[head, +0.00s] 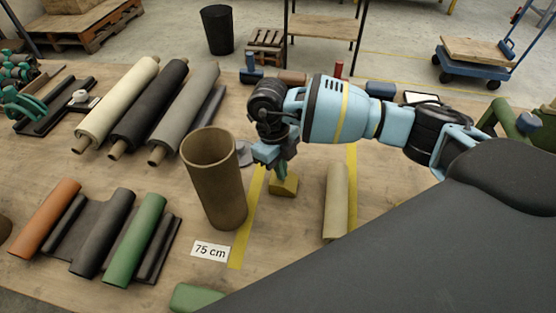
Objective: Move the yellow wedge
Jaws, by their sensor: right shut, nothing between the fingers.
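The yellow wedge (284,186) is a small mustard block on the wooden table, right of the brown upright tube and close to a yellow floor-tape stripe. My right gripper (281,173) points down just above the wedge, its fingertips at or near its top. Its fingers are shut with nothing between them. I cannot tell whether they touch the wedge. My left gripper does not show.
The brown tube (214,180) stands close to the left of my gripper. A beige roll (336,200) lies to the right. Dark, cream and grey rolls (185,115) lie at the back left; orange, black and green rolls (135,240) lie at the front left. A "75 cm" card (210,250) lies in front.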

